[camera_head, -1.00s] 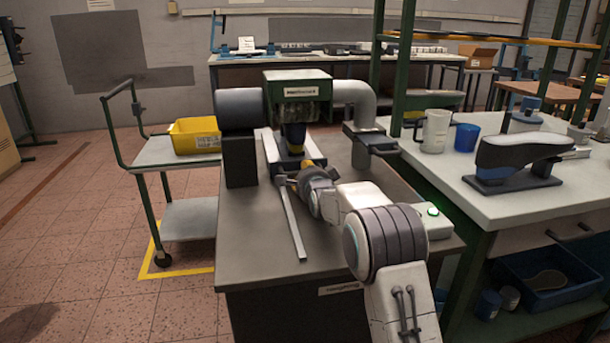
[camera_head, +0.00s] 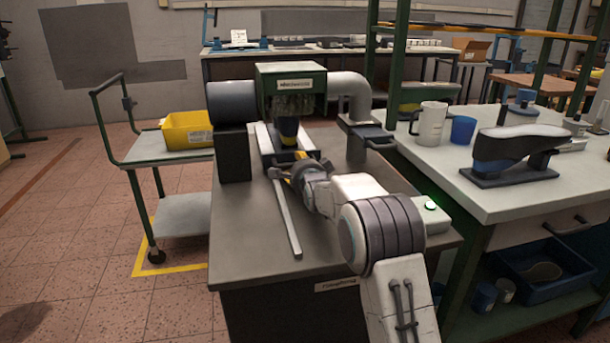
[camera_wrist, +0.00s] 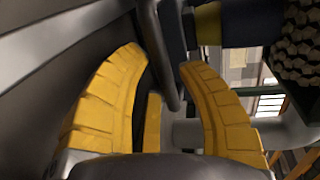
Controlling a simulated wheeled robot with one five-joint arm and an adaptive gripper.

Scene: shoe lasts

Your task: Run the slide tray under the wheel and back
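The machine (camera_head: 292,77) has a green housing and a dark studded wheel (camera_head: 292,104). The wheel also shows at the upper right of the wrist view (camera_wrist: 298,45). The slide tray (camera_head: 309,140) lies between light rails below the wheel. My gripper (camera_head: 287,174) is at the tray's near end. In the wrist view its yellow-padded fingers (camera_wrist: 163,66) are on either side of a dark bar (camera_wrist: 166,50), probably the tray's handle. The bar is close to the right fingertip. I cannot tell whether both fingers press on it.
A pale metal bar (camera_head: 287,217) lies on the grey bench (camera_head: 245,240). A green-lit button box (camera_head: 432,211) is right of my arm. A trolley with a yellow bin (camera_head: 187,131) stands left. The right table holds a mug (camera_head: 432,124), a blue cup (camera_head: 463,130) and a shoe last (camera_head: 517,146).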

